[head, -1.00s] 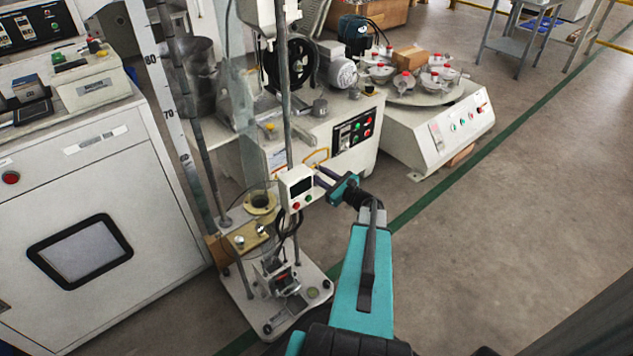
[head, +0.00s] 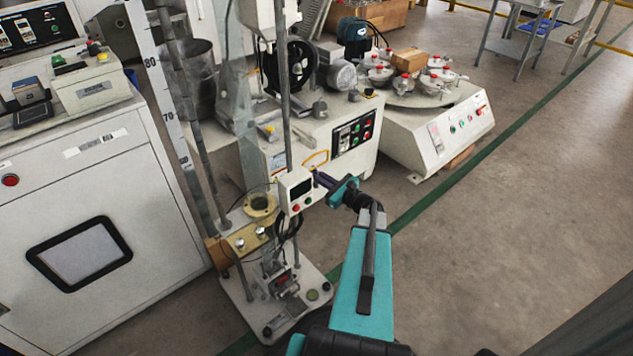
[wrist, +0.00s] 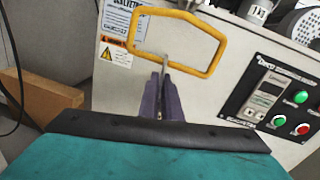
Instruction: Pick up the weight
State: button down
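My gripper (head: 322,180) reaches out beside the small white control box (head: 297,190) on the drop-test stand. In the wrist view its two purple fingers (wrist: 162,82) are close together, with only a narrow gap and no clear object held. A thin grey strip shows just past the fingertips; I cannot tell what it is. No thing is plainly marked as the weight. A small grey metal cylinder (head: 320,110) sits on top of the white machine. Small silver pieces (head: 239,244) sit on the stand's tan plate.
The stand's upright rods and white base (head: 310,310) are left of my arm. The white machine (head: 345,140) with a button panel (wrist: 275,105) and yellow outline (wrist: 215,50) faces my gripper. A round-table machine (head: 435,120) stands behind. The floor (head: 530,210) at right is clear.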

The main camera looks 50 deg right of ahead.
jog(key=shift+r, duration=0.1)
jog(key=shift+r+p, duration=0.65)
jog(key=shift+r, duration=0.2)
jog(key=s+d+p, duration=0.4)
jog(key=s+d, duration=0.7)
jog(key=d, duration=0.3)
jog(key=shift+f+p, duration=0.2)
jog(key=shift+p, duration=0.1)
jog(key=shift+d, duration=0.1)
jog(key=w+a+r+m+h+p, duration=0.1)
jog(key=w+r, duration=0.4)
jog(key=r, duration=0.6)
jog(key=w+a+r+m+h+p, duration=0.1)
jog(key=w+a+r+p, duration=0.1)
jog(key=w+r, duration=0.4)
notch_tip(320, 180, up, 6)
jog(key=shift+f+m+p, duration=0.2)
jog(key=shift+m+p, duration=0.1)
